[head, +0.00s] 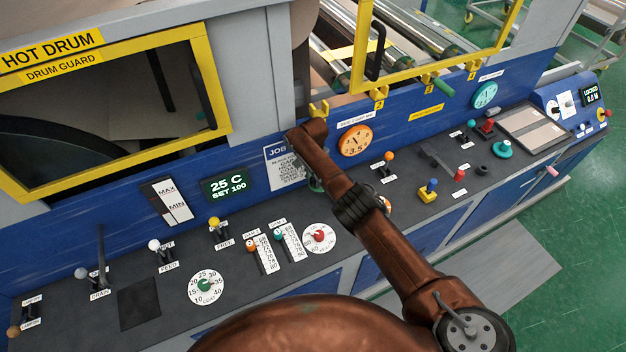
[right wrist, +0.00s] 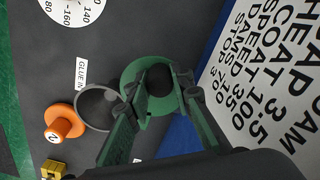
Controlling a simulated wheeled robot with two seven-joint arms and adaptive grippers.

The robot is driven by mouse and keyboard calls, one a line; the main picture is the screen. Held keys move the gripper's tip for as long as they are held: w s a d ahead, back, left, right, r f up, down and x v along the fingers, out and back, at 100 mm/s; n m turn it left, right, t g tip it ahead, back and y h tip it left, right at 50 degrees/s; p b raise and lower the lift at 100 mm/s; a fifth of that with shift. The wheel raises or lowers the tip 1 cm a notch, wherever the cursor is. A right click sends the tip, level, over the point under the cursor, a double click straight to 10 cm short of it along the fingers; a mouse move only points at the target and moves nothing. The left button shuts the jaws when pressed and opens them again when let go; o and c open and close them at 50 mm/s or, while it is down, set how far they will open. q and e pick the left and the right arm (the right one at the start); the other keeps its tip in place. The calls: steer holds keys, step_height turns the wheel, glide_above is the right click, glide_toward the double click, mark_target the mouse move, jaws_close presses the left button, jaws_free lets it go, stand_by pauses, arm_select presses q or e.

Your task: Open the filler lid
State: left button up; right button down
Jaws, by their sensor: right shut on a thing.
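In the right wrist view, a round green lid (right wrist: 131,74) with a black knob (right wrist: 159,79) sits between the fingers of my right gripper (right wrist: 160,86). The gripper is shut on the lid. Beside it is a grey ring with a dark inside (right wrist: 97,107), next to a "GLUE IN" label (right wrist: 82,73). The lid is beside the ring; I cannot tell whether a hinge joins them. In the head view, my arm hides most of my right gripper (head: 316,185) and the filler area. My left gripper is not in view.
An orange knob marked 2 (right wrist: 64,124) and a yellow part (right wrist: 53,170) are close to the ring. A white job sheet (head: 287,167) is on the blue panel beside the gripper. Levers, sliders and dials, including a white dial (head: 319,239), crowd the dark console.

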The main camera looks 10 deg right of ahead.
steer(key=c, duration=1.7)
jaws_free()
steer(key=shift+r, duration=0.1)
step_height(320, 180, up, 12)
steer(key=shift+f, duration=0.1)
